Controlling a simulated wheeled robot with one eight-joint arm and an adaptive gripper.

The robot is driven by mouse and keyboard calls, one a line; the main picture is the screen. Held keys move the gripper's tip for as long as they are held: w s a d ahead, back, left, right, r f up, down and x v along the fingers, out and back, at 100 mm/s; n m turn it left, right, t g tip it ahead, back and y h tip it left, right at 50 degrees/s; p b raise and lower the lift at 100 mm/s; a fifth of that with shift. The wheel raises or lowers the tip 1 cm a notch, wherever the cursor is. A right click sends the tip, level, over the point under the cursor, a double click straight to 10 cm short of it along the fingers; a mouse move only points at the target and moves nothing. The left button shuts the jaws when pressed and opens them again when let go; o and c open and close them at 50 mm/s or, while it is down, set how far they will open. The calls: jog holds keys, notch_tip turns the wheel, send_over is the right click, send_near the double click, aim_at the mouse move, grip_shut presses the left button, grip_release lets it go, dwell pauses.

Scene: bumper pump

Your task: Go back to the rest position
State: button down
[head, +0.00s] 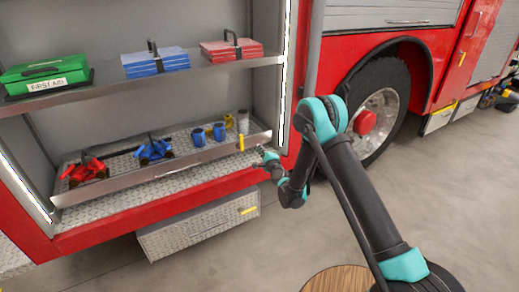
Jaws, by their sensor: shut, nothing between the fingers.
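My gripper (267,158) is at the end of my black and teal arm, close to the right end of the lower tray's front edge. It looks small from here, and its fingers are shut with nothing held. My arm is bent, rising from the bottom right to a high elbow and then down to the left toward the compartment. Whether the gripper touches the tray edge cannot be told.
The pull-out tray (165,172) holds red (84,170) and blue (153,150) fittings and several small cylinders. The shelf above holds a green first aid box (45,76), a blue case (155,62) and a red case (231,50). A truck wheel (378,108) stands behind my arm. The floor at right is clear.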

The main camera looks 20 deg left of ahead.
jog(key=d+r+n+g+h, duration=0.2)
jog(key=d+r+n, duration=0.3)
jog(key=d+r, duration=0.7)
jog(key=s+d+r+n+g+h, duration=0.1)
jog(key=s+d+r+n+h, duration=0.15)
jog(key=d, duration=0.55)
jog(key=s+d+r+n+g+h, duration=0.1)
jog(key=s+d, duration=0.3)
jog(key=d, duration=0.4)
jog(key=s+d+f+n+g+h, duration=0.2)
jog(key=s+d+h, duration=0.1)
jog(key=s+d, duration=1)
jog(key=s+d+f+n+g+h, duration=0.2)
jog(key=s+d+f+n+h, duration=0.1)
jog(key=s+d, duration=1)
jog(key=s, duration=0.5)
jog(key=shift+d+g, duration=0.15)
jog(key=shift+g, duration=0.25)
jog(key=shift+s, duration=0.1)
